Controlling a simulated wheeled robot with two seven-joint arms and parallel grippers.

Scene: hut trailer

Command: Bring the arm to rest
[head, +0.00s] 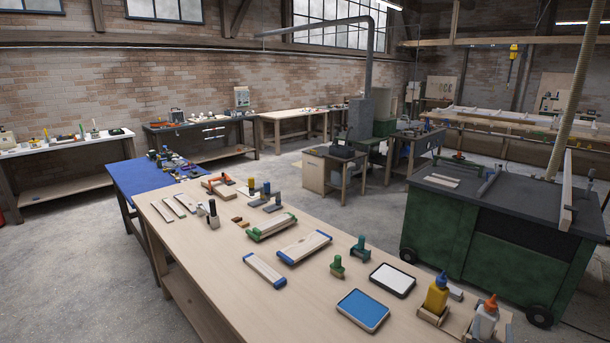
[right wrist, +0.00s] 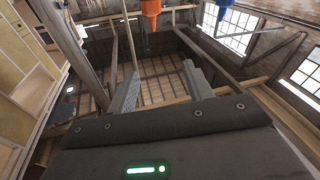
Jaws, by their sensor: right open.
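My right gripper (right wrist: 161,70) shows in the right wrist view with its two grey fingers spread apart. Nothing is between them. In that view an orange nozzle (right wrist: 150,8) and a blue nozzle (right wrist: 225,3) come in from the top edge, beyond the fingers and apart from them. The head view does not clearly show the right gripper. My left gripper is not in view.
The wooden workbench (head: 215,270) holds a yellow bottle (head: 437,295) and a white bottle with an orange cap (head: 485,320) at its near right end. A blue pad (head: 362,310) lies left of them. A green cabinet (head: 480,240) stands to the right, with clear floor between.

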